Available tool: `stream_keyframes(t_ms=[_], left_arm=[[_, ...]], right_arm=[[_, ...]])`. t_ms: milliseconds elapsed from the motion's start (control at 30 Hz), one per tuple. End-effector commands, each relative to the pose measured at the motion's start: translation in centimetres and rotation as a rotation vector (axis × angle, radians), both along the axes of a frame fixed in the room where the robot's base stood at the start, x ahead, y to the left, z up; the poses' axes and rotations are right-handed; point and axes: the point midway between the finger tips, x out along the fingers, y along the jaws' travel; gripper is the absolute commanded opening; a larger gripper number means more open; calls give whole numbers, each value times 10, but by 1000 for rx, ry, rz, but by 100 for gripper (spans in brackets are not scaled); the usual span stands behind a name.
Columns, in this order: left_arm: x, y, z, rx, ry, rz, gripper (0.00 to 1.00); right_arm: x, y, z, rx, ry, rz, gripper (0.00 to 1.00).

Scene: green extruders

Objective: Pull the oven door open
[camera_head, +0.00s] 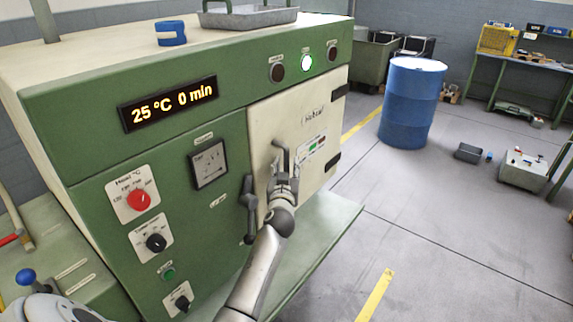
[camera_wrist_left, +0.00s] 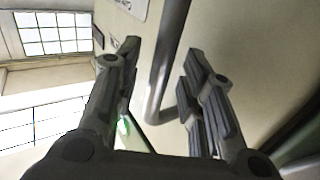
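The oven (camera_head: 80,80) is a green cabinet with a cream top, and its cream door (camera_head: 312,122) on the right is shut. A dark grey handle (camera_head: 250,207) stands at the door's left edge. My left gripper (camera_head: 281,158) is in front of the door, to the right of this handle in the head view. In the left wrist view, the gripper (camera_wrist_left: 160,75) is open with its two fingers well apart. A grey bent bar (camera_wrist_left: 166,70), seemingly the handle, shows in the gap between them. I cannot tell whether the fingers touch it. My right gripper is not in view.
A display (camera_head: 168,103) reads 25 °C 0 min, with knobs below it. A metal tray (camera_head: 248,15) and blue object (camera_head: 171,33) sit on top. A blue barrel (camera_head: 411,103) stands right on open floor.

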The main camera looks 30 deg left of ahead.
Motion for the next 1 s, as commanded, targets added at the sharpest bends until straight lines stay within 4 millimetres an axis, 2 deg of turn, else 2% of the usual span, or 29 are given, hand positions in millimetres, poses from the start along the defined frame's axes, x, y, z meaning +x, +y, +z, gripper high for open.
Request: stream_keyframes(t_ms=[200,500,800,1000], left_arm=[[11,7,0,0,0,0,37],[12,7,0,0,0,0,37],[12,7,0,0,0,-1,0],[12,7,0,0,1,-1,0]], right_arm=[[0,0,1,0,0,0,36],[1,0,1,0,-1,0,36],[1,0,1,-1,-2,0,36],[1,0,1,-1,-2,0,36]])
